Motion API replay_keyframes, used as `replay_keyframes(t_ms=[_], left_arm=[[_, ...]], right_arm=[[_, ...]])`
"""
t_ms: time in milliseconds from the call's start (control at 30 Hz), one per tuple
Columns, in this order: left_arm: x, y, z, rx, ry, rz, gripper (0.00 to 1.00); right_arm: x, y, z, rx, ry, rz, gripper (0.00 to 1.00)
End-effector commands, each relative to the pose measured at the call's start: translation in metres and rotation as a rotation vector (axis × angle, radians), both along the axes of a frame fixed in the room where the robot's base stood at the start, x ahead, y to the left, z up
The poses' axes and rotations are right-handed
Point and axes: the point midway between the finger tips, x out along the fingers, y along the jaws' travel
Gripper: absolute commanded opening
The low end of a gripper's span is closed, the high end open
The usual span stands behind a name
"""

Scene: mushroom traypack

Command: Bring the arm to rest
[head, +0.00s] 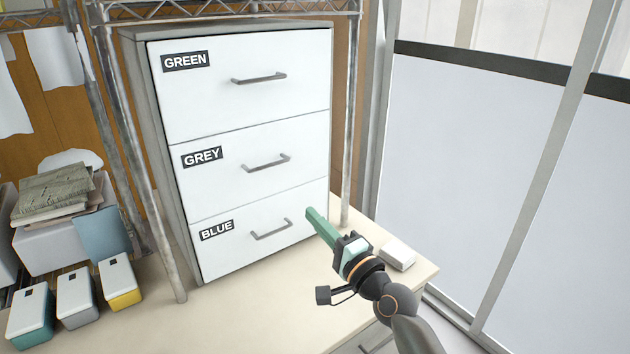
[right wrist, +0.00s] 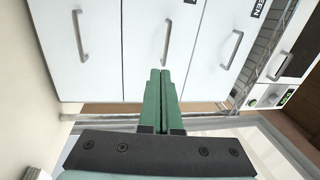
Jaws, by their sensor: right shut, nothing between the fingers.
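My right gripper (head: 318,222) is in the head view, in front of the lower right part of a white drawer cabinet. Its green fingers are together with nothing between them, and they also show shut in the right wrist view (right wrist: 161,75). The arm comes in from the bottom right. The cabinet has drawers labelled GREEN (head: 280,110), GREY (head: 215,185) and BLUE (head: 225,255), each with a grey handle, and all look closed. I cannot tell whether the fingertips touch the cabinet. My left gripper is not in view.
Boxes with teal (head: 30,318), grey (head: 76,298) and yellow (head: 120,283) lower parts stand at the left. A small white box (head: 398,255) is just right of my gripper. Metal rack posts (head: 347,120) flank the cabinet. The front of the tabletop (head: 235,325) is clear.

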Motion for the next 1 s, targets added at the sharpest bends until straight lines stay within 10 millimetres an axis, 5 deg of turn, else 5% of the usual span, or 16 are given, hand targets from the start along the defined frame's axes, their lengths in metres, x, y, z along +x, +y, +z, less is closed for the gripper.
replay_keyframes(t_ms=[267, 500, 800, 1000], left_arm=[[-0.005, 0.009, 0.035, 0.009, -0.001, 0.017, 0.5], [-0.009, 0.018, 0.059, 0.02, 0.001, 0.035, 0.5], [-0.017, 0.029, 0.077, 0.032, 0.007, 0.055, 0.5], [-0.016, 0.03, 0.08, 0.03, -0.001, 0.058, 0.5]], right_arm=[[-0.065, -0.045, -0.107, -0.447, 0.029, -0.113, 0.0], [-0.17, -0.099, -0.195, -0.979, 0.058, -0.094, 0.0], [-0.295, -0.157, -0.242, -1.506, 0.061, 0.087, 0.0], [-0.32, -0.169, -0.248, -1.609, 0.051, 0.142, 0.0]])
